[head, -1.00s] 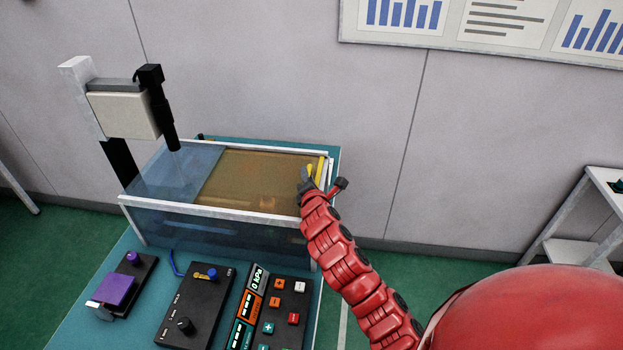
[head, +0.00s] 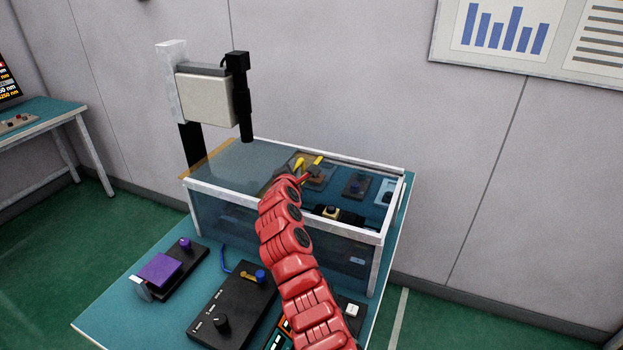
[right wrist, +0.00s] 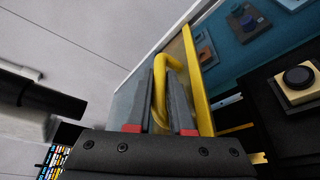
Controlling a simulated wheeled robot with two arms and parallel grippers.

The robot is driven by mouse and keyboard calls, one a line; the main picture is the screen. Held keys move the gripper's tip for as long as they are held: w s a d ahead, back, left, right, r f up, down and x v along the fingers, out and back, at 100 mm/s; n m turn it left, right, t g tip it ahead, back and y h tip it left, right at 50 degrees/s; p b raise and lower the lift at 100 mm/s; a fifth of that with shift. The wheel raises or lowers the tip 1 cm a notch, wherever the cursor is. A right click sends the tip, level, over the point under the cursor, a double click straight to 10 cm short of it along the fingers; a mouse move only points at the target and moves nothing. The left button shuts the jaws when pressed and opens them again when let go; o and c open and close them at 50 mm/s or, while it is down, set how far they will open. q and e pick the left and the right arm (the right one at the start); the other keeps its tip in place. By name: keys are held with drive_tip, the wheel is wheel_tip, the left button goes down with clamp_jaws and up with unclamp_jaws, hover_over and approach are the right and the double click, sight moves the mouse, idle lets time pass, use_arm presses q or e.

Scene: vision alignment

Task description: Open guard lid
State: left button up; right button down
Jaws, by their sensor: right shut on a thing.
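The guard box (head: 372,236) is a clear-walled case with white rails on a teal bench. Its sliding lid has a yellow front bar (head: 317,165) and a yellow loop handle (head: 299,163), and stands about halfway along the rails. The right half of the box is open from above. My left gripper is not in view.
A camera head (head: 207,98) with a black lens barrel (head: 243,105) stands over the box's left part, close to the lid's path. Inside the box sit small blocks, one beige (head: 331,212). Control boxes (head: 230,308) and a purple-plated fixture (head: 160,268) lie in front.

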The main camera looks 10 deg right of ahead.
drive_tip(key=shift+w+a+f, duration=0.15)
drive_tip(key=shift+w+a, duration=0.35)
drive_tip(key=shift+a, duration=0.35)
drive_tip(key=c, duration=1.2)
unclamp_jaws()
drive_tip(key=shift+c, duration=0.2)
drive_tip(key=shift+o, duration=0.8)
drive_tip(key=shift+s, duration=0.15)
drive_tip(key=shift+s, duration=0.2)
drive_tip(key=b+v, duration=0.2)
drive_tip(key=v, duration=1.4)
drive_tip(key=shift+s+a+r+b, duration=0.25)
drive_tip(key=shift+s+a+b, duration=0.05)
